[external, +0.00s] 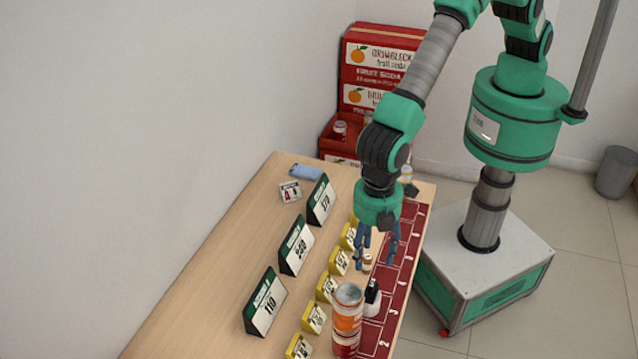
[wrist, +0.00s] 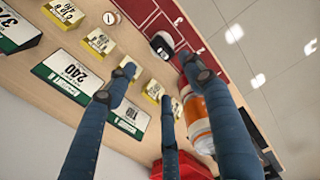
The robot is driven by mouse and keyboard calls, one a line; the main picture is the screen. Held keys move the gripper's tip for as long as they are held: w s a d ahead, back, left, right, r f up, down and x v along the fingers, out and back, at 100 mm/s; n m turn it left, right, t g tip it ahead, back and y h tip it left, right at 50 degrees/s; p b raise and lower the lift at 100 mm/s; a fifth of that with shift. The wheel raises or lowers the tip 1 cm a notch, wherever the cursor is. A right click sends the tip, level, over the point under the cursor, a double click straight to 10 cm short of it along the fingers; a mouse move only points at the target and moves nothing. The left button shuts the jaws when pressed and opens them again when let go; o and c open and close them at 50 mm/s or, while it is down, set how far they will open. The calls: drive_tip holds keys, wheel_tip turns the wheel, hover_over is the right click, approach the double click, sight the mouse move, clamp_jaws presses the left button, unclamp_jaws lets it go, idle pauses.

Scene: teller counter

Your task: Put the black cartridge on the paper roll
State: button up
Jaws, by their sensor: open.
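A small black item with a white part, which looks like the black cartridge (external: 373,298), stands on the red numbered mat beside the orange can. It also shows in the wrist view (wrist: 161,45), beyond my fingertips. A small round pale item, perhaps the paper roll (external: 367,262), sits just behind it near the mat's left edge. It shows at the top of the wrist view (wrist: 110,18). My gripper (external: 375,262) points down over this part of the counter, fingers spread and empty. In the wrist view my gripper (wrist: 160,75) has nothing between its fingers.
A tall orange-and-white can (external: 347,318) stands close beside the cartridge. Yellow price blocks (external: 326,288) line the red mat (external: 398,300); larger green-and-white signs (external: 265,302) stand farther left. A blue item (external: 305,172) lies at the far end. Open wood lies left of the signs.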

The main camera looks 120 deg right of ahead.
drive_tip(key=s+d+r+m, duration=0.1)
drive_tip(key=d+r, duration=0.2)
drive_tip(key=r, duration=0.4)
drive_tip(key=s+d+r+t, duration=0.1)
drive_tip(key=s+d+r, duration=0.1)
drive_tip(key=d+r, duration=0.3)
drive_tip(key=s+d+r+m, duration=0.1)
drive_tip(key=d+r, duration=0.1)
drive_tip(key=r, duration=0.6)
drive_tip(key=s+d+r+m+t, duration=0.1)
drive_tip(key=s+d+r, duration=0.5)
drive_tip(key=r, duration=0.2)
drive_tip(key=s+d+r+m+t, duration=0.1)
drive_tip(key=s+d+r, duration=0.45)
drive_tip(key=r, duration=0.25)
drive_tip(key=s+d+r+m+t, duration=0.1)
drive_tip(key=s+d+r, duration=0.3)
drive_tip(key=s, duration=0.4)
drive_tip(key=s+d+r+m, duration=0.1)
drive_tip(key=s+d+r, duration=0.3)
drive_tip(key=s, duration=0.4)
drive_tip(key=s+d+f+m, duration=0.1)
drive_tip(key=s+d, duration=0.2)
drive_tip(key=s, duration=0.6)
drive_tip(key=s+d+m+t, duration=0.1)
drive_tip(key=s+d+m, duration=0.1)
drive_tip(key=s, duration=0.6)
drive_tip(key=shift+s+d+f+t, duration=0.3)
drive_tip(key=shift+s+d+f, duration=0.1)
drive_tip(key=shift+d, duration=0.1)
